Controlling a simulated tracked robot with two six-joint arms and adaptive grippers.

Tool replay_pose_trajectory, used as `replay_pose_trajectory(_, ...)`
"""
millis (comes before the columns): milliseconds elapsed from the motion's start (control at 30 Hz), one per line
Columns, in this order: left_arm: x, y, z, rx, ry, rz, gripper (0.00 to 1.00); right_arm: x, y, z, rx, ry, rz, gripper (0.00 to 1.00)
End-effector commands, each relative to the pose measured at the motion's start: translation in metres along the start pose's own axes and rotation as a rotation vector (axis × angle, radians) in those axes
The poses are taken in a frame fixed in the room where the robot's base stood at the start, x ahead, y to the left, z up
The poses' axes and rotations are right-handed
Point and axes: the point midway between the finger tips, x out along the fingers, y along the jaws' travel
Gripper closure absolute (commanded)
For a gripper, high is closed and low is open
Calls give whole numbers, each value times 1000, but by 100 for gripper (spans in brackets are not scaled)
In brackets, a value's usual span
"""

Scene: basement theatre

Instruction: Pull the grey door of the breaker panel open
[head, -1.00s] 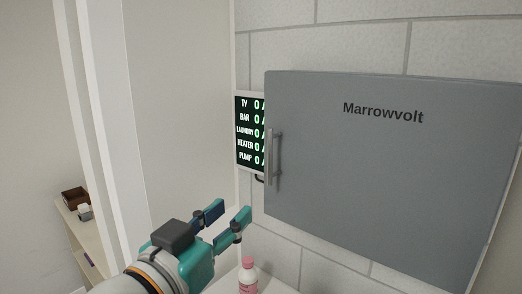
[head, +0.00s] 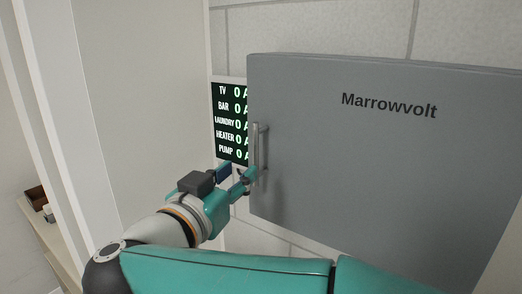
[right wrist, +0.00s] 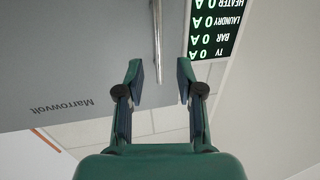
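The grey door (head: 375,165) of the breaker panel, lettered "Marrowvolt", fills the right of the head view and looks shut. Its upright metal bar handle (head: 257,145) is near the door's left edge. My right gripper (head: 239,172) is open and empty at the handle's lower end. In the right wrist view, the handle (right wrist: 157,38) lines up with the gap between the two spread fingers of my right gripper (right wrist: 159,76). Neither finger visibly grips it; whether one touches it I cannot tell. My left gripper is not in view.
A black display (head: 231,122) with green readings hangs just left of the door. A pale wall corner and white post (head: 90,120) stand farther left. A shelf (head: 48,238) with a small brown box (head: 37,197) is at the lower left.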

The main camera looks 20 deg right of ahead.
Motion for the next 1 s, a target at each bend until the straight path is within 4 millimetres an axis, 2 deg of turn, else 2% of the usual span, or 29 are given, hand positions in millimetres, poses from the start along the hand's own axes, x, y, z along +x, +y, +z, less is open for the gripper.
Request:
replay_pose_trajectory(33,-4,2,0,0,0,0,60,13,1,-2,0,0,5,63)
replay_pose_trajectory(200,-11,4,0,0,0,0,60,46,0,-2,2,-1,1,63)
replay_pose_trajectory(400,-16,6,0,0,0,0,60,74,-1,-2,1,0,-2,63)
replay_pose_trajectory(600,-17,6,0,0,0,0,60,84,-2,-1,2,1,-4,63)
replay_pose_trajectory(867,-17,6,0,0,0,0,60,84,-2,0,2,1,-5,63)
replay_pose_trajectory(1000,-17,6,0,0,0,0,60,84,-2,0,2,1,-5,86)
